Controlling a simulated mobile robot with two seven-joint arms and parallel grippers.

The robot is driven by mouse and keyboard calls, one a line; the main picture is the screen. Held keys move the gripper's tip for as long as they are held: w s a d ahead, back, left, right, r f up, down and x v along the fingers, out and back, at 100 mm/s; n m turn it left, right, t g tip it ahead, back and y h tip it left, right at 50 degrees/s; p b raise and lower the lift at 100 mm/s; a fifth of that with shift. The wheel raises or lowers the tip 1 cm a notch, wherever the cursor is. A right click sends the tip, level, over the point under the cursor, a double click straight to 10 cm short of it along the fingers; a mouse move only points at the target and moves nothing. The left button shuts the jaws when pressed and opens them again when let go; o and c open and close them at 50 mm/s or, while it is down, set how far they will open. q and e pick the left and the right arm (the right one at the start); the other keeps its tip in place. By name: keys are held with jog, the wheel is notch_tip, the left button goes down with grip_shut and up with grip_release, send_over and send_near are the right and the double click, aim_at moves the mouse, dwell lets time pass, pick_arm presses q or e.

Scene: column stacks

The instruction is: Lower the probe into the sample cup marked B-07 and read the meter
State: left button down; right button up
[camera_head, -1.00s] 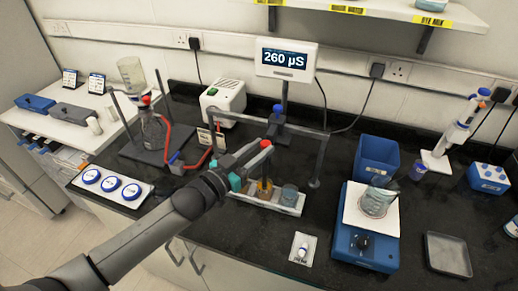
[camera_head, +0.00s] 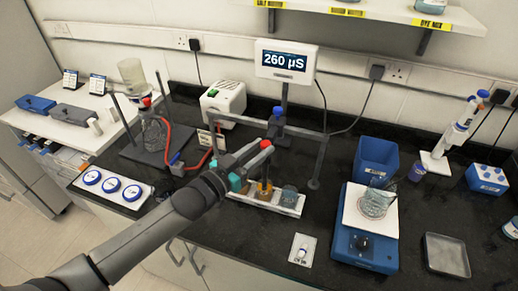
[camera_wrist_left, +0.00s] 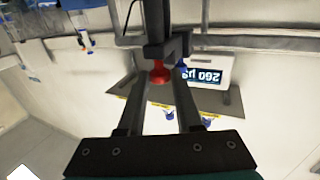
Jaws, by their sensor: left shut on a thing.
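The meter (camera_head: 286,61) on its stand reads 260 µS. A white tray (camera_head: 293,210) on the black bench holds a teal cup (camera_head: 235,182), an amber cup (camera_head: 265,192) and a blue-grey cup (camera_head: 289,195). I cannot read B-07 on any of them. The probe's red top (camera_head: 266,144) shows above the amber cup; its tip is hidden. My left gripper (camera_head: 258,155) is shut on the probe just below that top. In the left wrist view the red top (camera_wrist_left: 160,73) sits between the finger ends. My right gripper is not in view.
A grey frame (camera_head: 318,160) stands around the tray. A clamp stand with a flask (camera_head: 153,130) and red tubing is left of it. The front bench holds a small white card (camera_head: 302,249).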

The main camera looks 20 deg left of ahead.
pick_arm(q)
notch_tip(320, 180, up, 6)
jog(key=p, duration=0.5)
jog(key=shift+f, duration=0.1)
jog(key=c, duration=1)
grip_release()
jog(key=o, duration=0.4)
jog(key=shift+s+f, duration=0.1)
jog(key=b+v, duration=0.1)
jog(key=v, duration=1.4)
